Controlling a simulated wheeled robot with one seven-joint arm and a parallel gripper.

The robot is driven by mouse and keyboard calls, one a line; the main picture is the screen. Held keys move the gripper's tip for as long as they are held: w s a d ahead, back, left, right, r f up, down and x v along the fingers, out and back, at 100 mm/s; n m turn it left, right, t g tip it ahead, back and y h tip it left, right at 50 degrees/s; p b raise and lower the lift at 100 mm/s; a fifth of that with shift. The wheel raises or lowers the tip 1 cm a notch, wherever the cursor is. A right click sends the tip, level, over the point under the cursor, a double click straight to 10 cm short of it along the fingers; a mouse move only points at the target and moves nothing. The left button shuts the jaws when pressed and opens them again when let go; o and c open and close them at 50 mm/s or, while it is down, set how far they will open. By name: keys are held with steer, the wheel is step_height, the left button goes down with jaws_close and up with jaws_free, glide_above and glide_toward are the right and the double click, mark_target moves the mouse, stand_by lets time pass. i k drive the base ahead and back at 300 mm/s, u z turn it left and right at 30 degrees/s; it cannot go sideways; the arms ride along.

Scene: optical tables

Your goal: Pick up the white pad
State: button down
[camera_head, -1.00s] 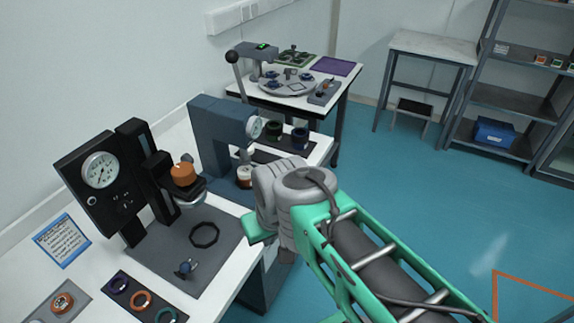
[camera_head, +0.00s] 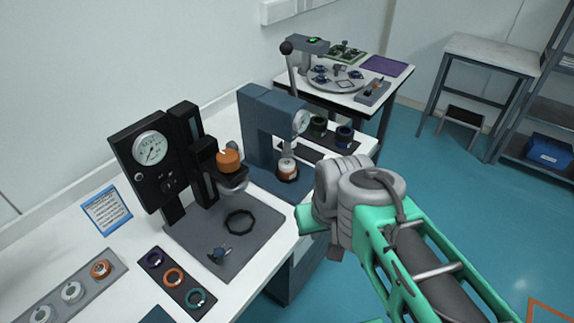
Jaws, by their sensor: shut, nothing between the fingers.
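Two round whitish pieces lie in a grey tray on the white bench at the lower left in the head view: one white pad (camera_head: 72,291) in the middle slot and another (camera_head: 42,315) nearer the picture's edge. An orange piece (camera_head: 100,268) lies in the same tray's far slot. I cannot tell which whitish piece the task means. My arm's green link and grey joint are at the right, beside the bench's front edge and well away from the tray. My gripper's fingers are hidden behind the arm or out of view.
A black gauge stand (camera_head: 150,160) holds an orange piece over a grey plate (camera_head: 190,232) with a black ring (camera_head: 240,222). A blue press (camera_head: 258,130) stands behind it. A dark tray (camera_head: 178,277) of coloured rings lies in front.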

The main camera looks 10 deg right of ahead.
mark_target(285, 165)
steer(key=u, duration=3.85)
steer(key=k, duration=1.55)
steer(key=z, duration=0.85)
